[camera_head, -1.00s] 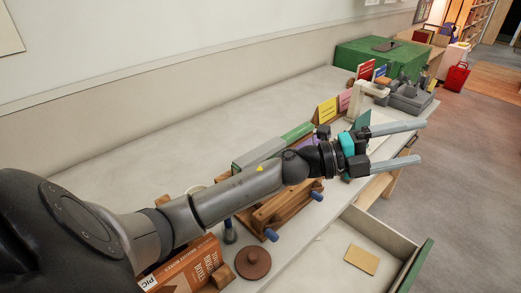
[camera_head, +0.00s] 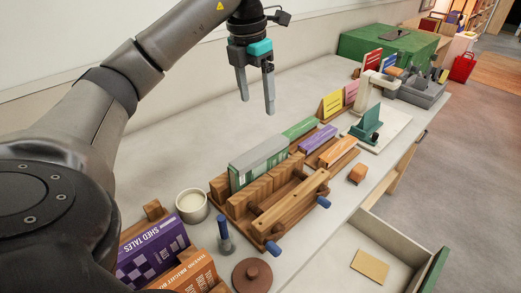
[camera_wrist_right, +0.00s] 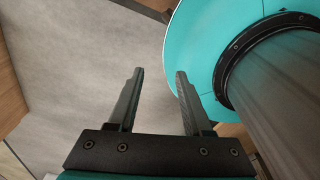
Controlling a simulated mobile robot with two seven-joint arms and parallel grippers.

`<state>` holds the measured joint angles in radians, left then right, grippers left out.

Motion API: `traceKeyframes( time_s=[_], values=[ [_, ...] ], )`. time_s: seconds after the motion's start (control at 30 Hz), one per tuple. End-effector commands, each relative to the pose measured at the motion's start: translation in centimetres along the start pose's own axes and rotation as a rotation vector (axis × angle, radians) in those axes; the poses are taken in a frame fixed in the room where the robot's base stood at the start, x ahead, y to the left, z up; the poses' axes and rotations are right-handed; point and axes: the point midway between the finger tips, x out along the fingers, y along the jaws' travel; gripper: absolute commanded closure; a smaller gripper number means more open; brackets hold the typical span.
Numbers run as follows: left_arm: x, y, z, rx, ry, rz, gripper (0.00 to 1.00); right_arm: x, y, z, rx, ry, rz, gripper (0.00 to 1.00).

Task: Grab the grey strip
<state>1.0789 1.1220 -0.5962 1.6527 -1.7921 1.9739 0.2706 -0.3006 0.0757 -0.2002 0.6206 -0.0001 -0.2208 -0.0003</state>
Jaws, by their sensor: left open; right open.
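A long grey strip (camera_head: 262,153) shows along the top of a green-sided block or book (camera_head: 258,171), which stands in a wooden press (camera_head: 292,203) on the table. I cannot tell whether the strip is a separate piece. My left gripper (camera_head: 256,105) is open and empty, fingers pointing down, above the table in the head view. In the picture it is above the strip, apart from it. My right gripper (camera_wrist_right: 160,75) is open and empty in the right wrist view, with floor beyond its fingers.
A white cup (camera_head: 192,207), a blue-handled tool (camera_head: 224,238) and a brown round knob (camera_head: 252,275) stand near the press. Purple and orange books are at the front left. An open drawer (camera_head: 345,250) juts out at the right.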

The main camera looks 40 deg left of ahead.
Motion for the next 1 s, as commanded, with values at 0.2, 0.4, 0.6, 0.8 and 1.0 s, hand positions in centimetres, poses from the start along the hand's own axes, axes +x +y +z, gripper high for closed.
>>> traceKeyframes(
  time_s=[0.2,0.4,0.6,0.8,1.0],
  values=[
    [3.5,0.4,-0.4,-0.008,0.016,0.014,0.15,1.1,0.0,0.3,-0.001,-0.004,0.000,0.50],
    [7.7,0.4,-0.4,-0.007,0.013,0.011,0.15,2.2,0.4,0.4,0.000,-0.002,0.005,0.50],
    [9.7,0.4,-0.4,-0.006,0.011,0.010,0.15,2.5,1.4,0.1,-0.002,0.007,0.019,0.50],
    [10.8,0.5,-0.3,-0.006,0.010,0.010,0.15,2.9,2.1,-0.7,0.001,0.020,0.028,0.50],
    [13.8,0.8,-0.4,-0.006,0.013,0.009,0.15,3.8,2.3,-1.5,0.004,0.034,0.030,0.50]
  ],
)
